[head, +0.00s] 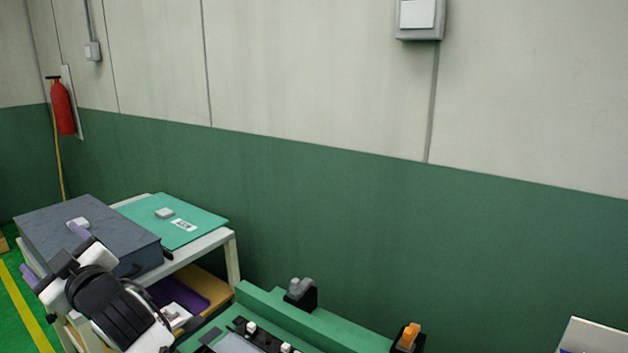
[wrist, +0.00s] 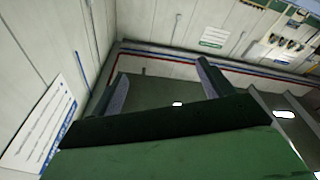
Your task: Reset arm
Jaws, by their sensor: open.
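In the wrist view, my gripper (wrist: 165,85) shows both fingers apart, with only open space and the far wall beyond. Another pale block (head: 165,213) lies on the teal panel (head: 205,222).
The white cart (head: 233,258) stands against the green wall. A green fixture (head: 330,325) at the bottom carries a grey clip-like part (head: 299,288) and an orange one (head: 408,336) in black holders. A red extinguisher (head: 62,106) hangs at the far left.

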